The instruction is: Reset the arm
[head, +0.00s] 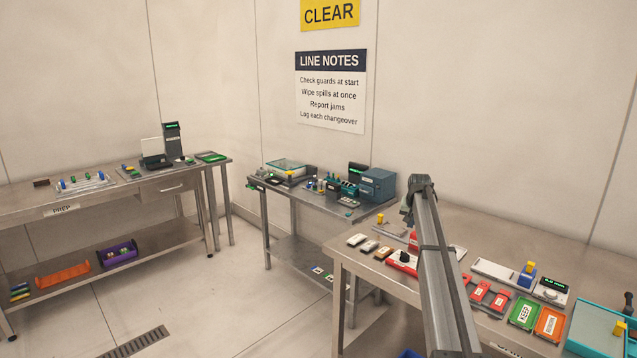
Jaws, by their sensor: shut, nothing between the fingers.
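My arm reaches up from the bottom edge of the head view, right of the middle, as a grey link. My gripper (406,212) is the small dark part at its far end. It is shut and empty, raised above the left part of the right-hand table (455,221). It is small and dark, so its fingers are hard to make out. It appears apart from everything on the table. My arm hides part of the tabletop behind it.
The right-hand table carries a red device (402,263), a green tray (524,313), an orange tray (549,323) and a teal-rimmed tray (584,316). A middle table holds a blue-grey machine (378,185). A prep bench (110,203) stands left. Floor between them is open.

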